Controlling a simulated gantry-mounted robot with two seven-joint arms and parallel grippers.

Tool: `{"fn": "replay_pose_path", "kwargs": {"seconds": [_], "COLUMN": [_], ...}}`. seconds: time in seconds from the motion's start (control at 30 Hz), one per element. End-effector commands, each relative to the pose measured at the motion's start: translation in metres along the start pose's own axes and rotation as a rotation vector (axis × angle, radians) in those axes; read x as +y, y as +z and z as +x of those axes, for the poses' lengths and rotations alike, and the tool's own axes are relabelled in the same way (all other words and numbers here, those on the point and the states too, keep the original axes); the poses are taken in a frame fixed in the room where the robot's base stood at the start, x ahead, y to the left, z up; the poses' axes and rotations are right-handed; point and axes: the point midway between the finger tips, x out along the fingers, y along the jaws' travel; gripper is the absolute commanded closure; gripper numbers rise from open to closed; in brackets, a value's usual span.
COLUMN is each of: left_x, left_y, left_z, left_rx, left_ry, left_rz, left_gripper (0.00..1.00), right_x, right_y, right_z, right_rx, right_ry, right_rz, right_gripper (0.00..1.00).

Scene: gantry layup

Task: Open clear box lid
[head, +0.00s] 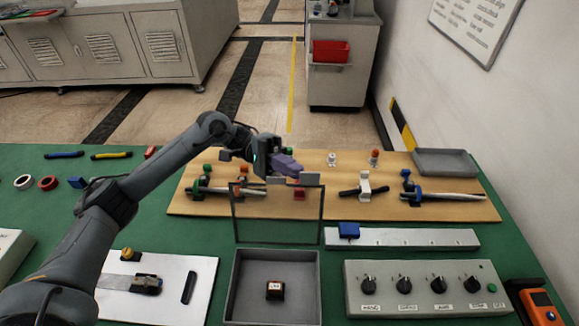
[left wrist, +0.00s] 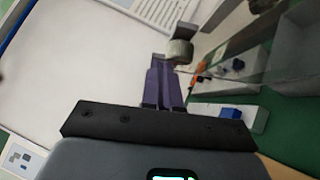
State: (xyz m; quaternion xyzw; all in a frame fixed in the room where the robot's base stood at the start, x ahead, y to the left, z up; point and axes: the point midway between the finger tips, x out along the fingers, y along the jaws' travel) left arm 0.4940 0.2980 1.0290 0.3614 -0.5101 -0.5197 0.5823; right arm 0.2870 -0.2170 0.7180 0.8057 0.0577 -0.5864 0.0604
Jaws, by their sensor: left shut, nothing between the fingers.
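The grey open-topped box (head: 303,300) sits at the front centre of the green table, with a small dark button block (head: 275,290) inside it. The clear lid (head: 262,228), a thin dark-framed pane, stands upright at the box's back edge, so the box is uncovered. My left gripper (head: 296,171) is at the top edge of the lid, with its purple fingers shut and empty. In the left wrist view the fingers (left wrist: 163,78) are together, close to a grey round knob (left wrist: 180,52); I cannot tell whether they touch it. My right gripper is not in view.
Behind the lid lies a wooden board (head: 430,208) with tools and small fixtures. A grey panel with dark knobs (head: 425,288) stands right of the box, below a light strip with a blue block (head: 348,230). A white plate (head: 205,275) lies to the left.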

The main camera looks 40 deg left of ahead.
Motion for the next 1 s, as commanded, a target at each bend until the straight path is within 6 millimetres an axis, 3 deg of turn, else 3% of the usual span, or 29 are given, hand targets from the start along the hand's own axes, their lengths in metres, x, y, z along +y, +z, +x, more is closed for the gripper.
{"fn": "replay_pose_path", "kwargs": {"seconds": [0.17,0.53,1.0], "left_x": [0.005,0.009,0.003], "left_y": [0.004,0.027,0.03], "left_z": [0.003,0.027,0.029], "left_rx": [0.001,0.0,-0.001], "left_ry": [-0.015,-0.136,-0.161], "left_rz": [0.014,0.132,0.16], "left_gripper": [1.0,1.0,1.0], "right_x": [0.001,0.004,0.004], "right_y": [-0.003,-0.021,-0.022], "right_z": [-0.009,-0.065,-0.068], "right_rx": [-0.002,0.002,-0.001], "right_ry": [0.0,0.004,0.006], "right_rz": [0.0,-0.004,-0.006], "right_gripper": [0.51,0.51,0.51]}}
